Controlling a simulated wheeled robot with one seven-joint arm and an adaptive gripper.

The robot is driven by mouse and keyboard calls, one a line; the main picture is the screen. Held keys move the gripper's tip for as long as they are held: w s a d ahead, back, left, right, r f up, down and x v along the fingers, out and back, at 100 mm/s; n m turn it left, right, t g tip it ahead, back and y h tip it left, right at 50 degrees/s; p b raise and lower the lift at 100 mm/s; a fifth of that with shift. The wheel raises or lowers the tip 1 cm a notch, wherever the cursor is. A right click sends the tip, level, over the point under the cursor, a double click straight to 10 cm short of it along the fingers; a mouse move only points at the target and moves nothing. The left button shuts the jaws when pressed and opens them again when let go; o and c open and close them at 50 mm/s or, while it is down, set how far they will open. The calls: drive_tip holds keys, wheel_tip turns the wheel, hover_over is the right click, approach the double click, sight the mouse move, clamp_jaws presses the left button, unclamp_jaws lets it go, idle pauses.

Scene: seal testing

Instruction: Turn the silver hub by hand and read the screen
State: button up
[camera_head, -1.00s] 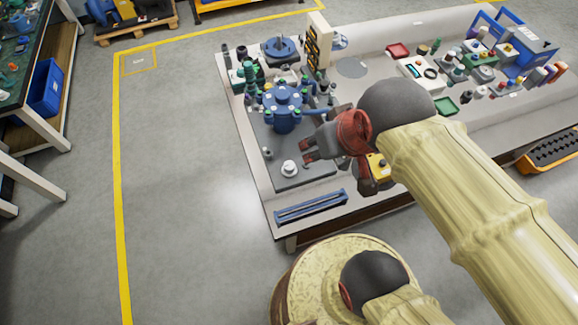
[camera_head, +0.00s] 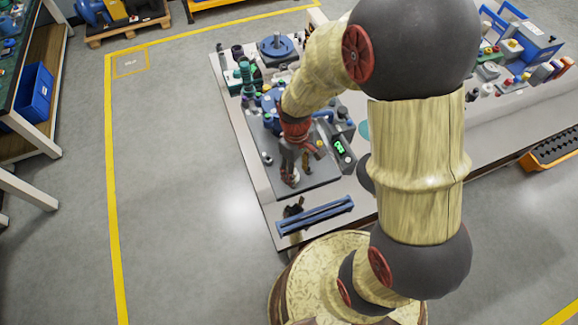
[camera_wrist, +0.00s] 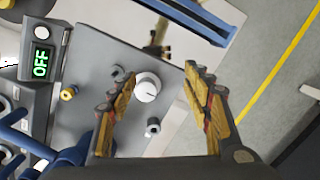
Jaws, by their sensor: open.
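The silver hub (camera_wrist: 148,87) is a pale round knob with small marks on its face, standing on a grey plate (camera_wrist: 92,45). In the wrist view it appears between the two open fingers of my gripper (camera_wrist: 160,76), nearer the left fingertip. I cannot tell whether they touch. In the head view my gripper (camera_head: 292,180) points down over the front of the plate and mostly hides the hub. The screen (camera_wrist: 41,60) reads OFF in green letters, sideways in the wrist view. It is also lit in the head view (camera_head: 339,146), too small to read there.
Small grey fittings (camera_wrist: 153,127) and a brass fitting (camera_wrist: 68,93) stand near the hub. Blue pipework (camera_wrist: 25,140) lies left in the wrist view. A blue rail (camera_head: 315,215) lies along the table's front edge. My arm hides the middle of the table in the head view.

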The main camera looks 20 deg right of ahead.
drive_tip(key=w, duration=0.1)
drive_tip(key=w+n, duration=0.1)
drive_tip(key=w, duration=0.1)
drive_tip(key=w+n, duration=0.1)
drive_tip(key=shift+w+f+t, duration=0.25)
drive_tip(key=shift+w+t, duration=0.05)
drive_tip(key=shift+t, duration=0.1)
drive_tip(key=shift+w+n, duration=0.2)
drive_tip(key=shift+n, duration=0.4)
wheel_tip(320, 180, down, 8)
drive_tip(key=shift+r+b, duration=0.15)
drive_tip(key=shift+b, duration=1.05)
drive_tip(key=shift+c, duration=0.8)
drive_tip(key=c, duration=1)
